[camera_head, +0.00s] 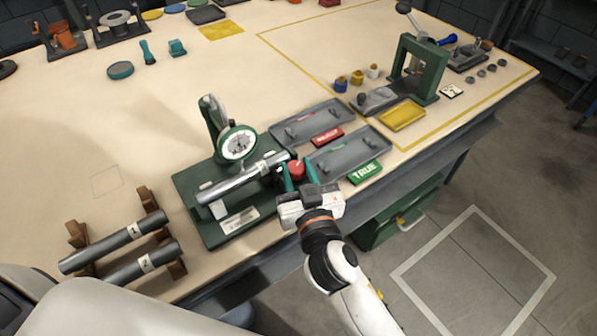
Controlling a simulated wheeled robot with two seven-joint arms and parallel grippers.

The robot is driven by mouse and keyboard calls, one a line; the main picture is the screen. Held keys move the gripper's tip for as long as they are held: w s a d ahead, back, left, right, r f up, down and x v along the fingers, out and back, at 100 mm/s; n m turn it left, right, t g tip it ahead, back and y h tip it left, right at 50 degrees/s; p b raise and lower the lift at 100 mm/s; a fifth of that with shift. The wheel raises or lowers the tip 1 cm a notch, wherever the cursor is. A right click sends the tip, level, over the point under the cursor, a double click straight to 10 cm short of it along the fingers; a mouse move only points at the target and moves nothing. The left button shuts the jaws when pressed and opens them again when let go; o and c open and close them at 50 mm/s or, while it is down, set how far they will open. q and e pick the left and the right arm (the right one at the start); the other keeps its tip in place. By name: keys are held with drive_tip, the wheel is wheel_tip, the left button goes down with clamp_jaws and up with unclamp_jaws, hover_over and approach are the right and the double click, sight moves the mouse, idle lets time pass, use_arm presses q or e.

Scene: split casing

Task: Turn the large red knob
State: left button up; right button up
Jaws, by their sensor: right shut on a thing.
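The large red knob (297,169) sits at the right end of the green gauge fixture (225,203), beside a metal shaft (240,180) that lies across the fixture. My right gripper (298,175) reaches in from the lower right. Its teal fingers stand on either side of the red knob and are shut on it. A round white dial gauge (237,145) stands over the shaft on a green post. My left gripper does not show.
Two shafts tagged 1 (110,243) and 2 (140,264) rest on brown cradles at lower left. Two grey trays, the upper (335,112) and the lower (372,136), lie right of the fixture, with a red sign (327,136) and a green TRUE sign (364,173). A green press (419,68) stands farther back.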

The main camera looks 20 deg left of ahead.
drive_tip(key=o, duration=1)
drive_tip(key=shift+c, duration=0.2)
drive_tip(key=b+v, duration=0.1)
drive_tip(key=v, duration=1.1)
